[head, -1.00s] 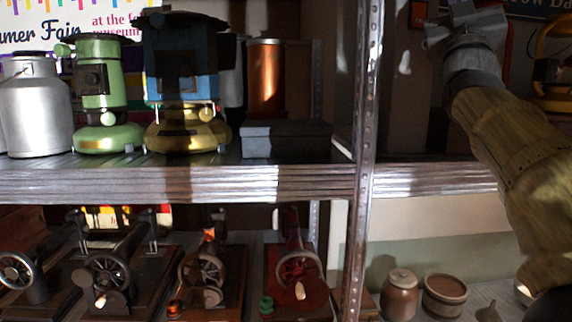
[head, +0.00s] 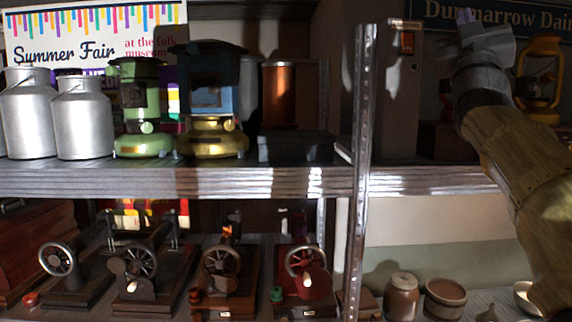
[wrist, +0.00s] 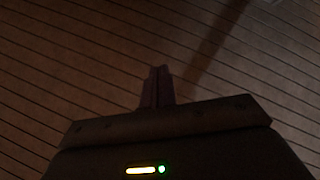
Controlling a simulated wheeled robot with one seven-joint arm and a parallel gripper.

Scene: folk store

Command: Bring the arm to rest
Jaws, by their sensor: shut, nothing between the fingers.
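My gripper (head: 468,18) is raised at the upper right of the head view, at the end of my arm, in front of the right-hand shelf bay. In the wrist view its two fingers (wrist: 158,72) are together with nothing between them. Beyond them is a dim surface with parallel dark lines. The gripper touches nothing that I can see. Part of the sign and the shelf back are hidden behind my arm.
A metal shelf post (head: 360,190) stands left of my arm. The upper shelf (head: 100,181) bears milk cans (head: 84,122), a green stove (head: 139,105) and a blue-and-brass stove (head: 212,138). A yellow lantern (head: 541,75) is close right of my gripper. Sewing machines and pots (head: 402,297) stand below.

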